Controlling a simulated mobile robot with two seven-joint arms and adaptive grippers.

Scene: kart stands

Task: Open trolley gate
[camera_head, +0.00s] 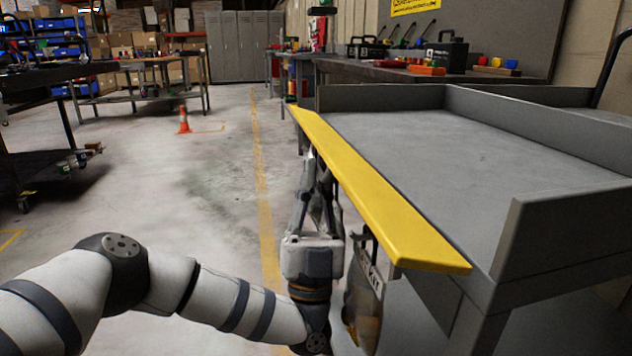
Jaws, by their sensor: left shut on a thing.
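The trolley (450,140) is a grey flat-topped cart with raised walls on the right of the head view. Its yellow gate (375,195) runs along the near left side, folded outward at about the level of the cart's top. My left gripper (318,165) comes up from below and is at the gate's outer edge, towards its far half. Its fingers are close together and shut on the gate's edge; the fingertips are partly hidden by the gate. My right gripper is not in view.
An orange cone (184,120) stands on the open floor at the left. A dark workbench (400,72) with tools stands behind the trolley. Another dark cart (50,85) is at the far left. Grey lockers (240,45) stand at the back.

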